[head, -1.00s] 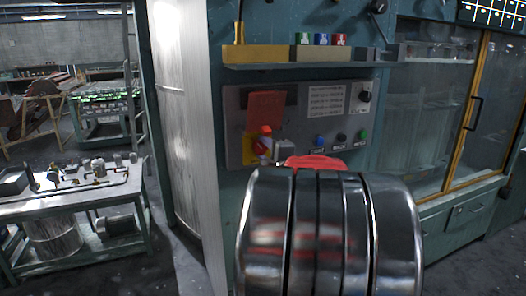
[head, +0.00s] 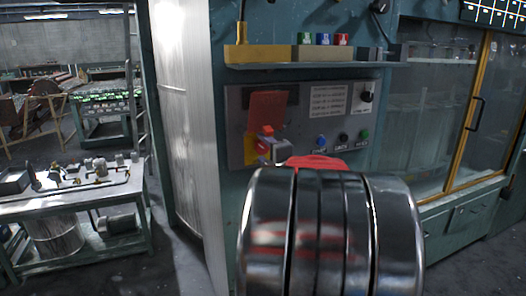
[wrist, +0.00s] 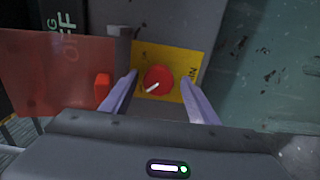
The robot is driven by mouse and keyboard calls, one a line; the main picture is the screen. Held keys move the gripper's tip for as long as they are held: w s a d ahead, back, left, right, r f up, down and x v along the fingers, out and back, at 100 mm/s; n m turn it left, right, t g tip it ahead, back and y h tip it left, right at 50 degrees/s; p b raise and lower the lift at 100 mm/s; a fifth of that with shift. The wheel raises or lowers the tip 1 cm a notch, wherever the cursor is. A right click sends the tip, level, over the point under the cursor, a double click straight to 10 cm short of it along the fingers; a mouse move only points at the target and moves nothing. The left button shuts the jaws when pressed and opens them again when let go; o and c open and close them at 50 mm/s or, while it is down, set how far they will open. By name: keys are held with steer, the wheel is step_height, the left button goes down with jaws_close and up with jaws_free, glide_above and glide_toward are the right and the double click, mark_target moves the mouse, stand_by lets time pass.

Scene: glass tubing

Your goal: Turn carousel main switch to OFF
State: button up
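The main switch is a round red knob (wrist: 160,76) with a white pointer line, on a yellow plate (wrist: 178,62). In the wrist view the pointer slants to the lower left. My gripper (wrist: 161,82) is open, one finger on each side of the knob, with yellow showing between. I cannot tell whether either finger touches it. A red see-through flap (wrist: 65,72) with a red block (wrist: 102,86) lies left of the fingers; "OFF" lettering shows above it. In the head view my gripper (head: 271,150) is at the yellow plate and mostly hides the knob, below the red flap (head: 267,110).
The grey panel (head: 300,100) also carries a blue button (head: 321,141), a black one, a green one (head: 364,134) and a black knob (head: 367,96). A shelf (head: 310,59) juts out above. A glass-doored cabinet stands right; a work table (head: 100,195) stands left.

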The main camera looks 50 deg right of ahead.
steer(key=shift+s, duration=0.2)
steer(key=shift+s+a, duration=0.1)
steer(key=shift+s, duration=0.1)
steer(key=v, duration=1.3)
steer(key=shift+a, duration=0.15)
steer(key=shift+w, duration=0.1)
